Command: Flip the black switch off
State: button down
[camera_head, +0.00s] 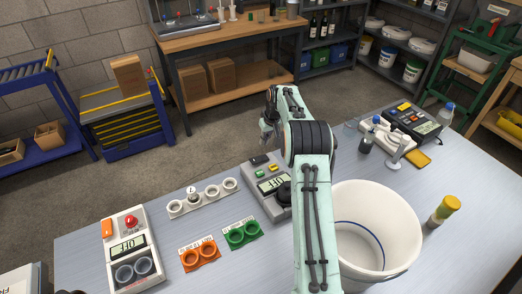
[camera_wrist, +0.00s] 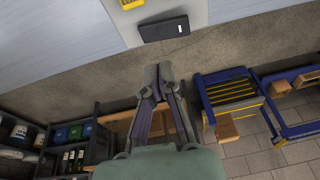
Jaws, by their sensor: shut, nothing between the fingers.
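A grey device (camera_head: 262,187) with a display sits mid-table in the head view, partly hidden by my arm. A black switch (camera_head: 258,160) is at its far edge, beside a yellow-green button. In the wrist view the black switch (camera_wrist: 163,28) is a dark bar with a small pale mark at its right end, at the top. My gripper (camera_wrist: 158,72) is shut and empty, its fingertips below the switch in that picture and apart from it. In the head view my gripper (camera_head: 270,97) is raised beyond the device, small and partly hidden by my wrist.
A white bucket (camera_head: 350,210) stands right of the device. A second device (camera_head: 130,245) with a red button is at left. Orange (camera_head: 199,254) and green (camera_head: 243,233) cup holders and a white rack (camera_head: 203,197) lie between. Another instrument (camera_head: 412,122) sits at back right.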

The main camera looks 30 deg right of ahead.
jog(key=d+v, duration=0.1)
jog(key=v, duration=0.6)
jog(key=shift+d+r, duration=0.25)
jog(key=shift+d, duration=0.1)
jog(key=shift+s, duration=0.1)
